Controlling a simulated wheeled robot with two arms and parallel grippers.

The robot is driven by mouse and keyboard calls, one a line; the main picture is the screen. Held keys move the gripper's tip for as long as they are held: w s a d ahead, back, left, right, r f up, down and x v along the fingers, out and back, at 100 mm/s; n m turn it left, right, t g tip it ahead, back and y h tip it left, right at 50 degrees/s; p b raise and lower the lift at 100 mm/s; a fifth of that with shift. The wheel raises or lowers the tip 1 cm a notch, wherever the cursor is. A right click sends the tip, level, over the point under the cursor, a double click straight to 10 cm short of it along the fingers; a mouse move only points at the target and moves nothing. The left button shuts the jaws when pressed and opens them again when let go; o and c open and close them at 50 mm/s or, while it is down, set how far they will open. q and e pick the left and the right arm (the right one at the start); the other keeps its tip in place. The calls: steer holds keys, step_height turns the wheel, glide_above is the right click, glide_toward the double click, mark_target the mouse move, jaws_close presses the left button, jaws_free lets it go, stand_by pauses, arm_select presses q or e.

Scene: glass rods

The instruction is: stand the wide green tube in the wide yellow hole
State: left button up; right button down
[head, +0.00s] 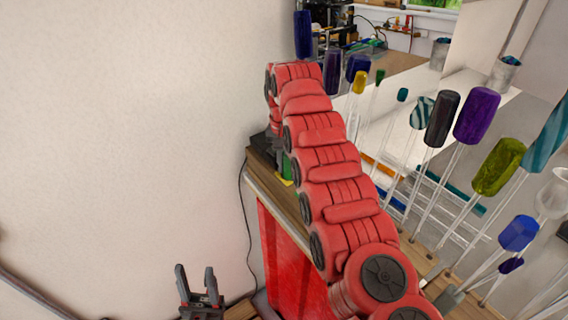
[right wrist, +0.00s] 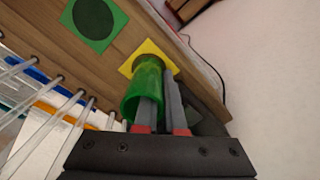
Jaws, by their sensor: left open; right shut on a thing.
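The wide green tube (right wrist: 143,85) is in the grip of my right gripper (right wrist: 162,100) in the right wrist view. One finger appears to be inside its open near end and the other outside. The tube's far end meets the yellow square (right wrist: 166,62) around the wide yellow hole; how deep it sits is hidden. In the head view, a strip of the green tube (head: 287,167) shows beside my right arm, above a bit of yellow (head: 286,182). My left gripper (head: 197,280) is open and empty at the lower left.
A green square with a dark round hole (right wrist: 94,18) lies beside the yellow one on the wooden board (right wrist: 135,35). Several thin rods with coloured handles (head: 441,118) stand to the right of my arm. A dark cable (head: 243,215) hangs along the pale wall.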

steer(key=shift+f+b, duration=0.3)
steer(key=shift+f, duration=0.1)
steer(key=c, duration=1.3)
jaws_free()
steer(key=shift+r, duration=0.1)
